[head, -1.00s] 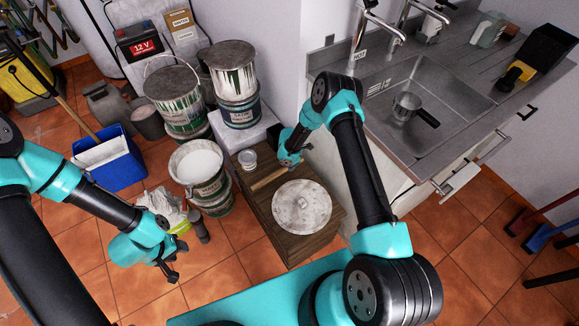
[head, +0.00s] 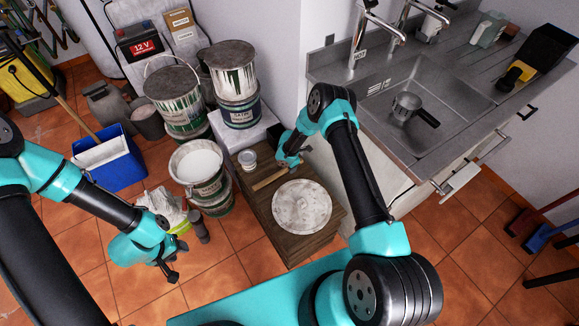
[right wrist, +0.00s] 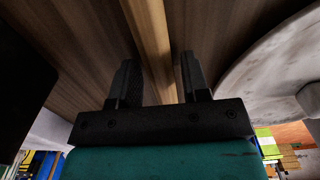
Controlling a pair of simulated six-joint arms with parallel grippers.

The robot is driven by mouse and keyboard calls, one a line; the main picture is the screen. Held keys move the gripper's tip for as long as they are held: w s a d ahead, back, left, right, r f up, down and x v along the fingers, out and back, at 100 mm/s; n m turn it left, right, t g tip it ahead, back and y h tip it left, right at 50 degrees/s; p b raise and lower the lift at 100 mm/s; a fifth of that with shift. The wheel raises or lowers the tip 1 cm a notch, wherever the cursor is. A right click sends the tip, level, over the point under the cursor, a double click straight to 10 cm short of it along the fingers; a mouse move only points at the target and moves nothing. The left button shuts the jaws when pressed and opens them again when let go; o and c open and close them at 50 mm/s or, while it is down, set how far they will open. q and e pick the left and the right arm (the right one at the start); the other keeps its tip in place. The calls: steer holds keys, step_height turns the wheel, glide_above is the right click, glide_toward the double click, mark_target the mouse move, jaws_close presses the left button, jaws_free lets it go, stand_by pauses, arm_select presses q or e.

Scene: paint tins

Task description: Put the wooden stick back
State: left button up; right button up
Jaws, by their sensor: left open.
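The wooden stick (head: 269,179) lies on the brown wooden cabinet top, between a small tin and a round white lid (head: 302,206). My right gripper (head: 292,162) is at the stick's far right end in the head view. In the right wrist view the stick (right wrist: 149,35) runs between the two separated fingers of the right gripper (right wrist: 160,78), with a gap visible on each side. My left gripper (head: 172,272) is open and empty above the floor at left, away from the stick.
The small tin (head: 247,158) stands on the cabinet (head: 292,245). An open paint bucket (head: 196,165) of white paint stands left of it, with more paint tins (head: 174,98) behind. The sink counter (head: 330,70) is at right. A blue bucket (head: 118,172) stands on the floor.

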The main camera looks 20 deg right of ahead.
steer(key=shift+o, duration=0.8)
steer(key=shift+f, duration=0.1)
step_height(320, 180, up, 17)
steer(key=shift+d, duration=0.1)
stand_by(0.4)
steer(key=s+a+r+m+y, duration=0.2)
steer(key=s+m, duration=0.9)
steer(key=s, duration=0.3)
steer(key=s+a+r+m+y, duration=0.1)
steer(key=s+a+r+m, duration=0.1)
steer(key=s+m, duration=0.9)
steer(key=s+a, duration=0.1)
steer(key=s, duration=0.3)
steer(key=shift+s+r+t+y, duration=0.15)
steer(key=shift+r+t+y, duration=0.2)
steer(key=shift+t+y, duration=0.05)
